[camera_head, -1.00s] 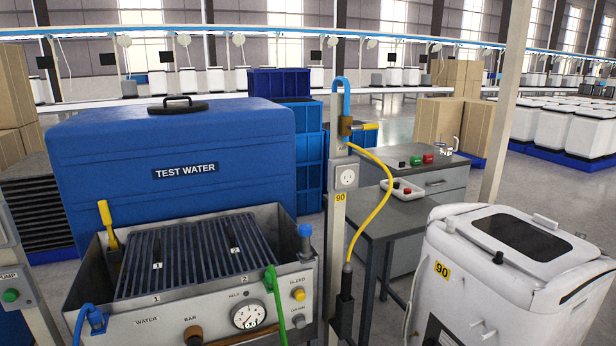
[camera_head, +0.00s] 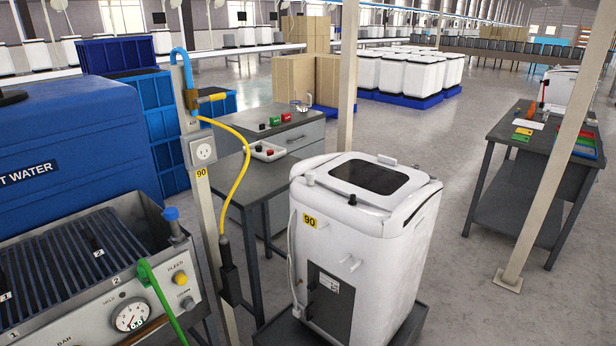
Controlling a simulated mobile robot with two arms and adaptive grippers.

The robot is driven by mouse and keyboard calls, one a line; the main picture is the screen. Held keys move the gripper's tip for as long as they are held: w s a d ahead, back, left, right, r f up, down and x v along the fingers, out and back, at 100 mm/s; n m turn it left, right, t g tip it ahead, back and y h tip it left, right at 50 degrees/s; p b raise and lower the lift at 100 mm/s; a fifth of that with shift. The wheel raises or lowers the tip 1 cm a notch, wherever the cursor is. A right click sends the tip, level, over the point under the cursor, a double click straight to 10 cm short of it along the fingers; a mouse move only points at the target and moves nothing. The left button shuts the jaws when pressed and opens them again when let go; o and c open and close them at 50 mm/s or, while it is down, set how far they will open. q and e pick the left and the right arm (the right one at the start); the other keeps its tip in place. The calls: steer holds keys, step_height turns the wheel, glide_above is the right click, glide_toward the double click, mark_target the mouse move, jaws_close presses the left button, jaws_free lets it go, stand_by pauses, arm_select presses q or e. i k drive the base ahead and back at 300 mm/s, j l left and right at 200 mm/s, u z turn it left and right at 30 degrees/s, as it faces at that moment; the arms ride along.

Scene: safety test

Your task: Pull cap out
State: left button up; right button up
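A white top-loading washer (camera_head: 370,240) marked 90 stands right of centre with its dark-windowed lid shut. A blue cap (camera_head: 171,214) tops a fitting on the steel water test bench (camera_head: 150,285) at the left. I cannot tell which of these is the task's cap. Neither of my grippers is in view.
A post with a socket (camera_head: 203,153) and a yellow hose (camera_head: 240,180) stands between the bench and washer. A dark table (camera_head: 530,150) and a pale column (camera_head: 555,150) stand at the right. The floor between is clear.

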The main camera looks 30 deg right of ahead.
mark_target(310, 175)
steer(key=i+j+z, duration=0.3)
steer(key=i, duration=0.3)
steer(key=i+j+z, duration=0.3)
steer(key=i+j, duration=0.2)
steer(key=i, duration=0.05)
